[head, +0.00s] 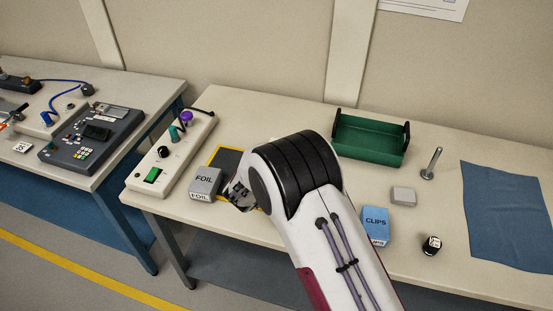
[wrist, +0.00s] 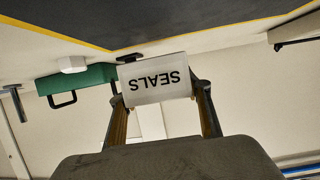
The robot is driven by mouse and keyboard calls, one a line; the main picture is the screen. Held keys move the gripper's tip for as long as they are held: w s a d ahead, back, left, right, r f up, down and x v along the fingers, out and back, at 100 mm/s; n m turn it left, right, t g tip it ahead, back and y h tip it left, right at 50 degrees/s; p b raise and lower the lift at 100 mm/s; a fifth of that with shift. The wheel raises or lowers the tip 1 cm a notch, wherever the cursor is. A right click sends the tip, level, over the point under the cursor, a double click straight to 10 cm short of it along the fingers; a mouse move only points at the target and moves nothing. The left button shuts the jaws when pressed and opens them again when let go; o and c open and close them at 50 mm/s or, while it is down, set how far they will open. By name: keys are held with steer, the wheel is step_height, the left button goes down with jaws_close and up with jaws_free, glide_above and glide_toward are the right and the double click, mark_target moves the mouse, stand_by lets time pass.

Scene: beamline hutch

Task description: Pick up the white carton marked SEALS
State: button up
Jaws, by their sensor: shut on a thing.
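The white carton marked SEALS (wrist: 155,84) is between the two fingers of my gripper (wrist: 160,92) in the wrist view, its lettering upside down there. A finger lies against each side of it, so the gripper is shut on it. In the head view, part of my gripper (head: 242,195) shows beside the grey FOIL carton, near the dark mat with a yellow border (head: 226,160). My arm hides the fingers and the SEALS carton there. I cannot tell whether the carton touches the mat or is clear of it.
The grey FOIL carton (head: 205,183) stands close left of my gripper. A control box with knobs (head: 170,153) is further left. A green tray (head: 370,139), grey block (head: 403,196), metal post (head: 432,164), blue CLIPS carton (head: 376,226) and blue cloth (head: 507,215) lie to the right.

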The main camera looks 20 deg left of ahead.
steer(key=shift+r, duration=3)
